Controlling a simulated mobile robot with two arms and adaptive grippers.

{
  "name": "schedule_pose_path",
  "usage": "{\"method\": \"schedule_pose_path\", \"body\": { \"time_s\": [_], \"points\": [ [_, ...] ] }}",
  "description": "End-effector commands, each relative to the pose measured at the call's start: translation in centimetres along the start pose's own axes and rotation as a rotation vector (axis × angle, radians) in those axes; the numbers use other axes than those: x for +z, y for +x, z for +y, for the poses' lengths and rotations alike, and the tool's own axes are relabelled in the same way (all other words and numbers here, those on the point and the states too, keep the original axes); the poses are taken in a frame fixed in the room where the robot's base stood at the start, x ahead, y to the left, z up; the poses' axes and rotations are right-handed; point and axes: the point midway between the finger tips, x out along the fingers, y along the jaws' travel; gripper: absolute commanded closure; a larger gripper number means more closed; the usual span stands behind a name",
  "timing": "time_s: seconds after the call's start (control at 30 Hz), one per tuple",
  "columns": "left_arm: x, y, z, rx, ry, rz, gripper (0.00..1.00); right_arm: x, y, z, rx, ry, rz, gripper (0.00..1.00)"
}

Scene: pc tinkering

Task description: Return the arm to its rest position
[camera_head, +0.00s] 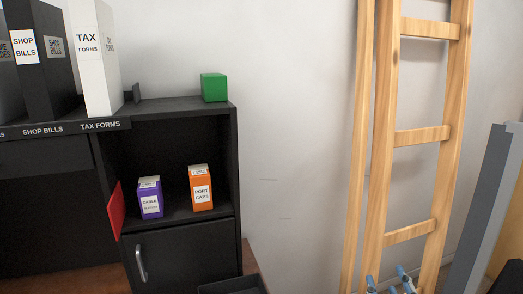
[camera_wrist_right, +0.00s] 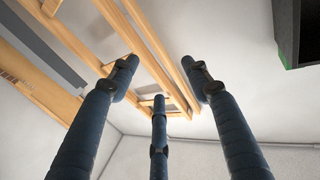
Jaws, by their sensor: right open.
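My right gripper (camera_head: 391,282) shows at the bottom edge of the head view, with only its blue fingertips in the picture. It is in front of the lower part of the wooden ladder (camera_head: 384,130). In the right wrist view my right gripper (camera_wrist_right: 162,82) has its three dark blue fingers spread apart with nothing between them. The ladder also shows behind them in the wrist view (camera_wrist_right: 139,32). My left gripper is not in view.
A black cabinet (camera_head: 236,150) at left holds a purple box (camera_head: 150,198) and an orange box (camera_head: 201,188). A green cube (camera_head: 214,87) sits on top. Binders (camera_head: 94,60) stand at upper left. A grey panel (camera_head: 478,210) is at right. Bare wall lies between cabinet and ladder.

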Motion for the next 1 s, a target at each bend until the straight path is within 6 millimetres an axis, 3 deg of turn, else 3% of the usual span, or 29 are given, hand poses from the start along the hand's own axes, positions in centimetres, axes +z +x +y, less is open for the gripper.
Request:
{"method": "schedule_pose_path", "body": {
  "time_s": [0.03, 0.1, 0.2, 0.3, 0.5, 0.7, 1.0],
  "points": [
    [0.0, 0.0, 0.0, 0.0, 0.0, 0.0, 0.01, 3.4, -1.1, 1.3, 0.066, -0.002, -0.127, 0.52],
    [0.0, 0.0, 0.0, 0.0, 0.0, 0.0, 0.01, 8.2, -3.2, 2.3, 0.123, -0.023, -0.318, 0.52],
    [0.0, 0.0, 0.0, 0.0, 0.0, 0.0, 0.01, 14.1, -7.3, 2.3, 0.134, -0.063, -0.579, 0.52],
    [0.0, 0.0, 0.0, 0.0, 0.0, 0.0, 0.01, 18.2, -11.4, 1.2, 0.093, -0.099, -0.787, 0.52],
    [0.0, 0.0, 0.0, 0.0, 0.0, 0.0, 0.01, 22.7, -18.6, -1.4, -0.045, -0.154, -1.078, 0.52],
    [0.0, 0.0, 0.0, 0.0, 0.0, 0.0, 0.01, 24.6, -25.1, -4.2, -0.218, -0.197, -1.289, 0.52],
    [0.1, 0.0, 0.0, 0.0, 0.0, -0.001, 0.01, 34.4, -24.2, -4.5, -0.225, -0.207, -1.335, 0.52]
  ]
}}
